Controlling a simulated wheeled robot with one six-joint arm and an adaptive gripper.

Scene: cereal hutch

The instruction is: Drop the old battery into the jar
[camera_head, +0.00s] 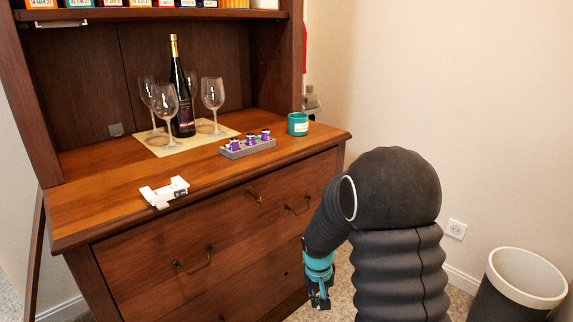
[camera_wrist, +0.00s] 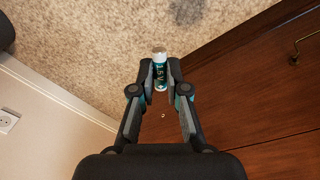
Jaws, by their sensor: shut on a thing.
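My gripper (camera_wrist: 160,86) is shut on the old battery (camera_wrist: 160,68), a white and teal cell marked 1.5 V. In the wrist view its far end sticks out past the fingertips, above the carpet. In the head view my gripper (camera_head: 319,294) hangs low in front of the cabinet's drawers, pointing down; the battery cannot be made out there. A small teal pot with a pale label, the only jar-like vessel in view, is the jar (camera_head: 298,124). It stands upright at the right end of the cabinet top, well above my gripper.
A grey holder (camera_head: 248,149) with purple-topped items sits left of the jar. Several wine glasses (camera_head: 213,92) and a dark bottle (camera_head: 182,101) stand on a mat behind. A white device (camera_head: 163,191) lies at the front left edge. A waste bin (camera_head: 521,280) stands at the right.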

